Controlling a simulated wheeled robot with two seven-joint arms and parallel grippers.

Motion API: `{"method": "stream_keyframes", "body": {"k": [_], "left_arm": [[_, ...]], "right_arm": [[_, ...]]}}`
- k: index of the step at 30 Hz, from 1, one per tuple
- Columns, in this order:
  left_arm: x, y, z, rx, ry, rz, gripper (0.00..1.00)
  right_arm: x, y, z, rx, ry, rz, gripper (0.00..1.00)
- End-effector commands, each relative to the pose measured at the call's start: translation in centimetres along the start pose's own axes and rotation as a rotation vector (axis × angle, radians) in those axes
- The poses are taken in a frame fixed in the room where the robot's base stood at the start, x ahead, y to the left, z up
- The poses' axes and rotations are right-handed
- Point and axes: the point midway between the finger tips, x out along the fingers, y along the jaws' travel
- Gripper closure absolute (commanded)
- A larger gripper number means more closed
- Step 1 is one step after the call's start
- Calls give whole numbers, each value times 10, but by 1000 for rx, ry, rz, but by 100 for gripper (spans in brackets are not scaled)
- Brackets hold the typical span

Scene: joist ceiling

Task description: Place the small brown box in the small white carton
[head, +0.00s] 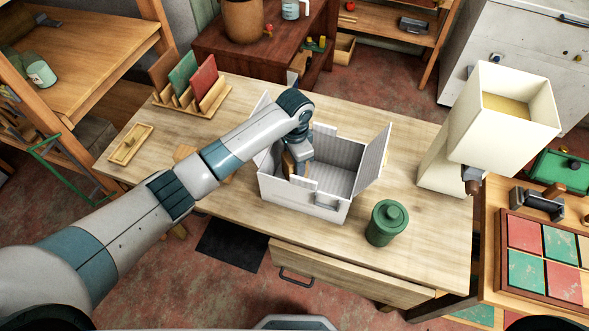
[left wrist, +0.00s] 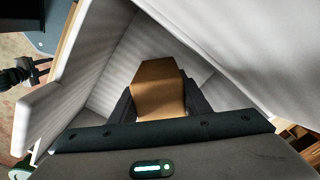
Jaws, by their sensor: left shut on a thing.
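The small white carton (head: 305,198) stands open on the wooden table, its flaps spread outward. My left gripper (head: 297,165) reaches down into its left part. In the left wrist view the gripper (left wrist: 160,105) is shut on the small brown box (left wrist: 158,78), with a dark finger on each side. The white carton walls (left wrist: 105,85) surround the box there. In the head view the brown box is mostly hidden by my gripper and the carton wall. I cannot tell whether the box touches the carton floor. My right gripper is not in view.
A green lidded jar (head: 387,222) stands close to the carton's right front. A file rack (head: 195,95) and a small wooden tray (head: 130,144) are on the left.

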Motion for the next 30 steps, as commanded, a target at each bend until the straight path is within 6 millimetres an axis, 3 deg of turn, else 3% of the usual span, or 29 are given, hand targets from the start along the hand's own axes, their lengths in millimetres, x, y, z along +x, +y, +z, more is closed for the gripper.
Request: {"method": "stream_keyframes", "body": {"k": [6,19,20,22,30], "left_arm": [[22,0,0,-1,-2,1,85],[28,0,0,0,0,1,85],[28,0,0,0,0,1,55],[28,0,0,0,0,1,38],[28,0,0,0,0,1,38]], "right_arm": [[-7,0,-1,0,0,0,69],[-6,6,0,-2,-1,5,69],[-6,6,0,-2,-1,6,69],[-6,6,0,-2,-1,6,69],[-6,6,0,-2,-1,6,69]]}}
